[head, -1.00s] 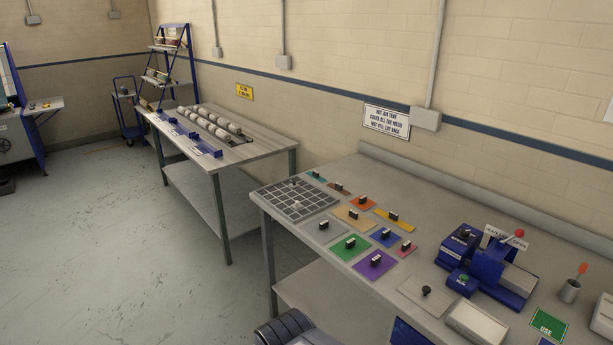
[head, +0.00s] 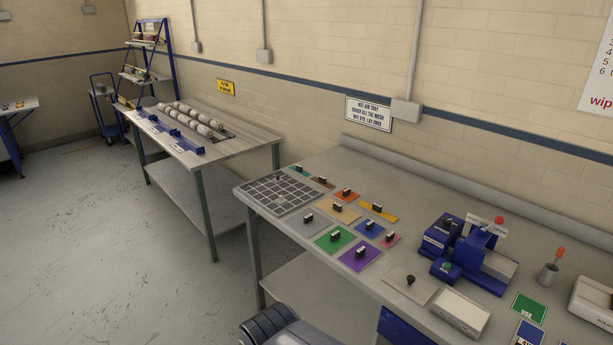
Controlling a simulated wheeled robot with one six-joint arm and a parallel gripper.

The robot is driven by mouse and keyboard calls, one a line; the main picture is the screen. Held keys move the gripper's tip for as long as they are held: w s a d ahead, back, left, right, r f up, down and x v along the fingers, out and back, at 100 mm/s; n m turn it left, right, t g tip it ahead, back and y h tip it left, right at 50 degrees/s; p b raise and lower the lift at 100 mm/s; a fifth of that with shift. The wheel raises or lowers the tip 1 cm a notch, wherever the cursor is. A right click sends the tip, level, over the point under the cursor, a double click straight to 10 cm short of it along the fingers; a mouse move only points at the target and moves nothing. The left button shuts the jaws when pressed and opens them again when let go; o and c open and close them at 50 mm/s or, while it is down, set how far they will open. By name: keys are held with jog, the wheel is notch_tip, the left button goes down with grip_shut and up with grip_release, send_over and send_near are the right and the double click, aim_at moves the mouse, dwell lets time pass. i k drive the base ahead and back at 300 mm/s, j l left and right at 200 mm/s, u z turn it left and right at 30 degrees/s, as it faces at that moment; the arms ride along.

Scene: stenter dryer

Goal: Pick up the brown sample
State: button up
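The brown sample (head: 321,182) is a small flat swatch with a dark block-like handle on it. It lies on the grey workbench (head: 411,212) near the back left, just right of the gridded plate's far corner. A teal sample (head: 299,170) lies to its left and an orange one (head: 345,194) to its right. A larger tan sample (head: 337,213) lies in front of it. My gripper is not in view, and nothing touches the brown sample.
The gridded plate (head: 278,192) fills the bench's left end. Green (head: 334,240), purple (head: 360,256), blue, grey, pink and yellow samples lie close by. A blue press (head: 470,248) stands to the right. Another table (head: 240,150) with rollers stands beyond, with open floor at left.

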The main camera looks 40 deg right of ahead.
aim_at(321, 181)
jog(key=z, duration=1.4)
